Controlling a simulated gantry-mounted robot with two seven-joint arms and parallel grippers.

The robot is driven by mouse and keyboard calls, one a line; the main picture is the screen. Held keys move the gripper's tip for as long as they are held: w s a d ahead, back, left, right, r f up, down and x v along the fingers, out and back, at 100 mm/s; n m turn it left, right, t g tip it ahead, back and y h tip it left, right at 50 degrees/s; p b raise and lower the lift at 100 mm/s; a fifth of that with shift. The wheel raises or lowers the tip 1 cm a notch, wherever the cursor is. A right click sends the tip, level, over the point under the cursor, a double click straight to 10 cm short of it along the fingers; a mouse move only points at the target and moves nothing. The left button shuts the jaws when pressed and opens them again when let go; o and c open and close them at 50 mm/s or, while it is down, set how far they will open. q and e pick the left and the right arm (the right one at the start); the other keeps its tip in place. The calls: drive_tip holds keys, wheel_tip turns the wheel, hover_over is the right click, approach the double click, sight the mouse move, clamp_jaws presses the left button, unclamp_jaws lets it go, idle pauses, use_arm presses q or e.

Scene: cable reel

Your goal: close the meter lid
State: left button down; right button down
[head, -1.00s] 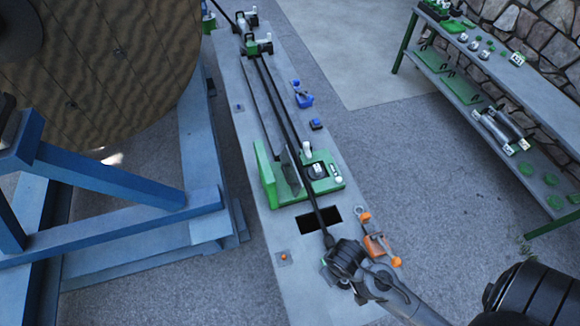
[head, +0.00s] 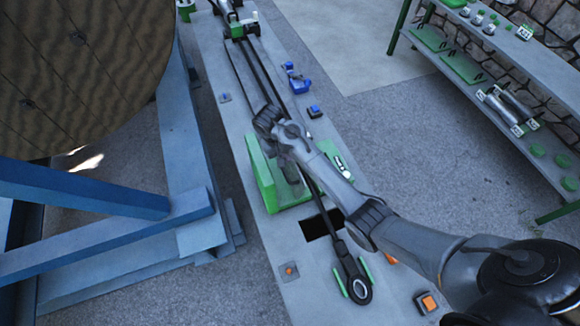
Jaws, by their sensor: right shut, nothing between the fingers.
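The green cable meter sits across the bench in the head view, its upright green plate (head: 261,176) standing on the left side. I cannot tell for sure whether this plate is the lid. The green base (head: 288,200) shows below it, and a white-marked part (head: 343,168) shows to the right of my arm. My right arm crosses over the meter and hides much of its middle. My right gripper (head: 267,120) is shut and empty, just beyond the plate's far end. Whether it touches anything cannot be told. My left gripper is out of view.
Black cables run along the bench (head: 213,62). A rectangular opening (head: 318,226) lies nearer than the meter, with a black ring-ended piece (head: 359,290) beyond it towards the front. A blue frame with a wooden reel (head: 80,75) stands left. Blue fittings (head: 298,85) lie right of the cables.

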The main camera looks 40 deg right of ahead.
approach(294, 172)
drive_tip(key=x, duration=0.5)
drive_tip(key=shift+w+f, duration=0.1)
drive_tip(key=shift+f, duration=0.05)
idle(0.6)
